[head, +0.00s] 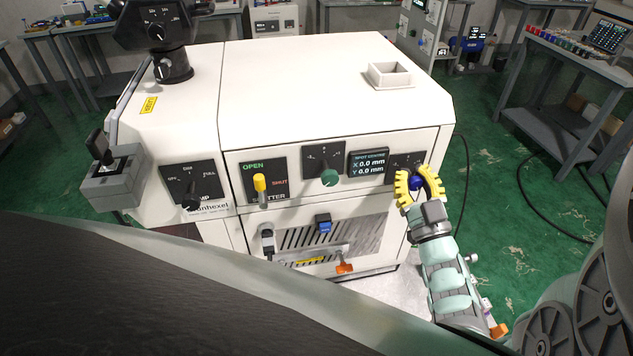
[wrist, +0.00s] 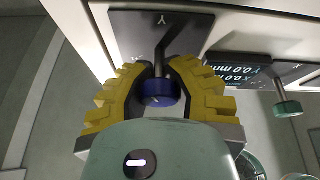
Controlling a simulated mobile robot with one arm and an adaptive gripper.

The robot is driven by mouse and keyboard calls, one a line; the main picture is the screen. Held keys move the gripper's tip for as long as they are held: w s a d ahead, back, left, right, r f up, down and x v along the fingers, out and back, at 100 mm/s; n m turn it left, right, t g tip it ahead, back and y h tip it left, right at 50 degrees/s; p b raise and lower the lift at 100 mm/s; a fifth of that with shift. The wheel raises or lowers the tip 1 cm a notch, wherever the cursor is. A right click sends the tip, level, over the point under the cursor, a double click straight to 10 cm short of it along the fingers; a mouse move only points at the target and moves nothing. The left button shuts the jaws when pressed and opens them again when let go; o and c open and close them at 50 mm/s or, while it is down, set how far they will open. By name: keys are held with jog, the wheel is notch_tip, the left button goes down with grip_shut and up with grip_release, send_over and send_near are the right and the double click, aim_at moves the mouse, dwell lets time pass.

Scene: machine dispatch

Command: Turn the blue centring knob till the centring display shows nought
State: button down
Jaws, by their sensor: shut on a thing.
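The blue centring knob (head: 416,183) is at the right end of the machine's front panel; it also shows in the wrist view (wrist: 160,92). My gripper (head: 420,182) has its yellow fingers closed around the knob, one on each side. The spot centre display (head: 368,163) is left of the knob and reads X 0.0 mm and Y 0.0 mm. It shows partly in the wrist view (wrist: 262,72). The knob's scale plate (head: 404,162) is partly hidden by my fingers.
A green knob (head: 329,177) is left of the display. A yellow shutter lever (head: 260,188) stands further left beside OPEN and SHUT labels. An orange handle (head: 344,267) is below. Green floor with a black cable (head: 541,206) is to the right.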

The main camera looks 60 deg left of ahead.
jog(key=shift+n, duration=0.6)
jog(key=c, duration=0.7)
grip_release()
jog(key=shift+d, duration=0.1)
jog(key=v, duration=1.2)
jog(key=shift+w, duration=0.1)
